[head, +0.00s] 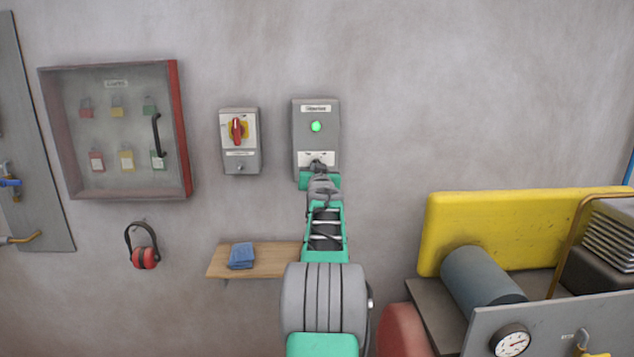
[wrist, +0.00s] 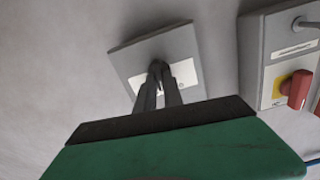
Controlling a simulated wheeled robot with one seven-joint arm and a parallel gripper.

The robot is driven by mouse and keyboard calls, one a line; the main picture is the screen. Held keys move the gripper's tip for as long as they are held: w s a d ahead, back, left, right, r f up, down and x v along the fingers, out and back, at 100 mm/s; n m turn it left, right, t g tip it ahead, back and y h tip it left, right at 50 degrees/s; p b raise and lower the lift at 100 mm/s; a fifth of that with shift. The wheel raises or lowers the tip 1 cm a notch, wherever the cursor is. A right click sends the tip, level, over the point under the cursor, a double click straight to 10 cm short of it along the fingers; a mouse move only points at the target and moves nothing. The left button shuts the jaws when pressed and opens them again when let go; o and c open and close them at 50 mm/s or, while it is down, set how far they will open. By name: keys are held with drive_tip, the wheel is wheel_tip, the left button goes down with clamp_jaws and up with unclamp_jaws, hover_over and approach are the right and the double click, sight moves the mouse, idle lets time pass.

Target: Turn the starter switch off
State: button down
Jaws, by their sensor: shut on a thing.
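The starter box (head: 300,135) is a grey box on the wall with a label on top, a lit green lamp (head: 316,127) and a white plate (head: 305,158) low on its front. It also shows in the wrist view (wrist: 182,42). My gripper (head: 318,164) reaches up to the white plate. In the wrist view my gripper's two dark fingers (wrist: 159,70) come together at the plate, shut on the starter switch. The switch itself is hidden by the fingers, so its position cannot be told.
A grey isolator box with a red handle (head: 237,130) is close to the left. A padlock cabinet (head: 185,130) and ear muffs (head: 144,256) hang farther left. A wooden shelf (head: 222,262) with a blue cloth (head: 241,256) sits below. Yellow machinery (head: 480,220) stands right.

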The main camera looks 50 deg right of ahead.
drive_tip(key=shift+f+n+b, duration=0.1)
drive_tip(key=shift+n+b, duration=2.5)
drive_tip(key=shift+n, duration=1)
drive_tip(key=c, duration=1.5)
unclamp_jaws()
drive_tip(key=shift+w, duration=0.1)
drive_tip(key=shift+o, duration=0.2)
drive_tip(key=shift+a, duration=0.1)
drive_tip(key=b+v, duration=0.2)
drive_tip(key=v, duration=0.6)
